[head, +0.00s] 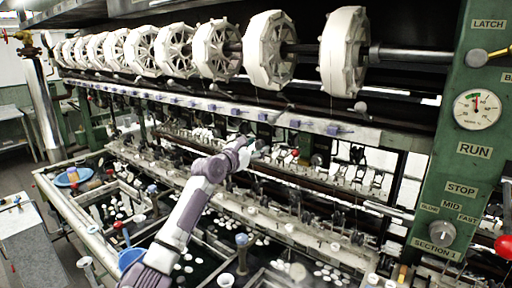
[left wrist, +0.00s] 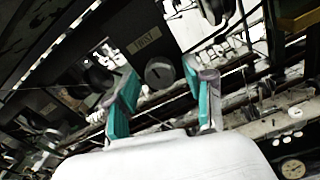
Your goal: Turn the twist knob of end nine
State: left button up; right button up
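My left gripper (head: 254,147) reaches in from below to the reeling frame in the head view. In the left wrist view its two teal-padded fingers (left wrist: 163,92) stand apart with nothing held between them. A round grey knob (left wrist: 159,73) with a dark mark shows just beyond the fingertips, roughly in line with the gap. A small label (left wrist: 143,40), seemingly reading TWIST, sits above it on a dark panel. I cannot tell whether a finger touches the knob. In the head view the gripper area is small and the knob cannot be made out. My right gripper is not in view.
White reels (head: 268,50) line the shaft above. Basins with white cocoons (head: 202,246) lie below my left arm. A green control post (head: 465,150) with a gauge (head: 477,109) and a section knob (head: 441,232) stands at the right. Thin rods and guides crowd the frame.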

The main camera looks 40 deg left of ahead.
pick_arm(q)
grip_shut()
